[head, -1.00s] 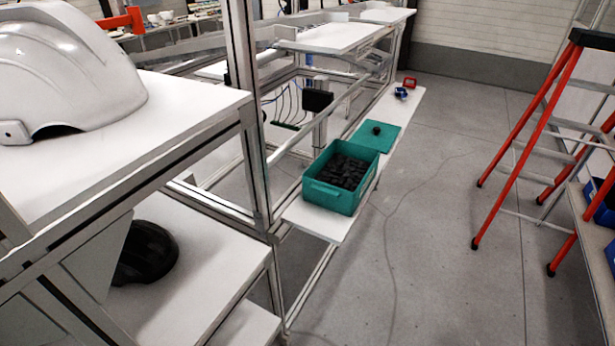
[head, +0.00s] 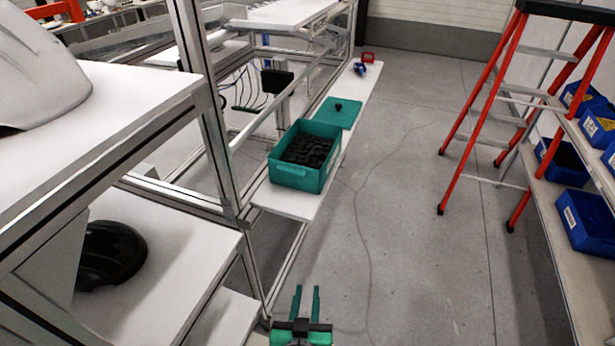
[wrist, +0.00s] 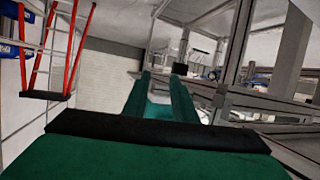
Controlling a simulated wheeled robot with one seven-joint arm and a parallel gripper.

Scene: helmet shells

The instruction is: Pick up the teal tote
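The teal tote (head: 296,176) is an open rectangular box filled with dark pieces. It sits upright on a narrow white shelf (head: 286,202) in the middle of the head view. Its teal lid (head: 333,117) with a black knob lies flat on the shelf just behind it. My gripper (head: 306,288) shows at the bottom of the head view, in front of the tote and well apart from it. Its two green fingers are spread with nothing between them. In the wrist view my gripper (wrist: 161,78) points toward the wall and frames, and I cannot make out the tote there.
A metal frame post (head: 210,110) and white shelves stand left, with a pale helmet shell (head: 38,70) and a black shell (head: 108,254). A blue item (head: 360,69) and red item (head: 368,57) lie farther along the shelf. A red stepladder (head: 480,115) and blue bins (head: 585,220) stand right. The floor between is clear.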

